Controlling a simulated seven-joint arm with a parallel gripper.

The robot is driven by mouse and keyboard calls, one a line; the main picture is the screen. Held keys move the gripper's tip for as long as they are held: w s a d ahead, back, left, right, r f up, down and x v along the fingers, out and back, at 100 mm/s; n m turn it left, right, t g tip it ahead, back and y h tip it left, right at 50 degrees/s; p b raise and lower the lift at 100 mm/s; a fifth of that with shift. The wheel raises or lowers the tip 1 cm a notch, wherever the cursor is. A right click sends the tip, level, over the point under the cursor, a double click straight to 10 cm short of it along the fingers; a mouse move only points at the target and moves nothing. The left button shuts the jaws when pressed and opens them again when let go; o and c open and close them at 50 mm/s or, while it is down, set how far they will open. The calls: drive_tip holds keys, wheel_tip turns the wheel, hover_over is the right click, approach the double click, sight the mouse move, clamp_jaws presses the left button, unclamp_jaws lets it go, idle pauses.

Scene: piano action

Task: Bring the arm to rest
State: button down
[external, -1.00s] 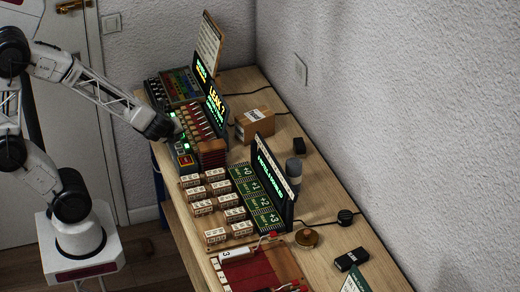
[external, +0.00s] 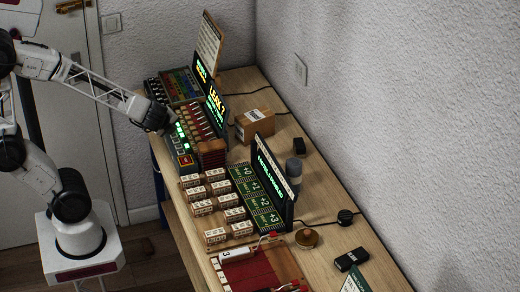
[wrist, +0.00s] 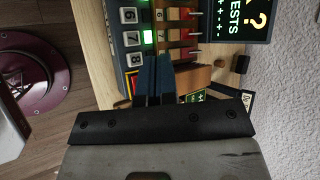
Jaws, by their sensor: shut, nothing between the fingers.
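My gripper (external: 172,129) is at the near-left side of a dark panel with a row of green lights (external: 183,138) in the external view. In the wrist view my gripper (wrist: 154,60) shows two dark blue fingers pressed together with nothing between them. They overlap the lower edge of the numbered panel (wrist: 117,27), beside keys marked 6, 7 and 8. A green light (wrist: 148,37) glows by the 7. I cannot tell whether the fingertips touch the panel.
The wooden bench (external: 328,239) runs along the wall. It carries lit screens (external: 215,107), a cardboard box (external: 254,124), several white-labelled blocks (external: 203,207) and a red tray (external: 262,275). Open floor lies left of the bench.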

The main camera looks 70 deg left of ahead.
drive_tip(key=s+d+r+n+g+h, duration=0.3)
drive_tip(key=s+d+r+n+h, duration=0.3)
drive_tip(key=s+d+r+n, duration=0.4)
drive_tip(key=s+d+n, duration=0.2)
drive_tip(key=s+n, duration=0.1)
drive_tip(key=n, duration=0.1)
drive_tip(key=shift+s+d+r+n+h, duration=0.25)
drive_tip(key=shift+s+r+n+h, duration=0.05)
drive_tip(key=shift+s+r+n, duration=0.1)
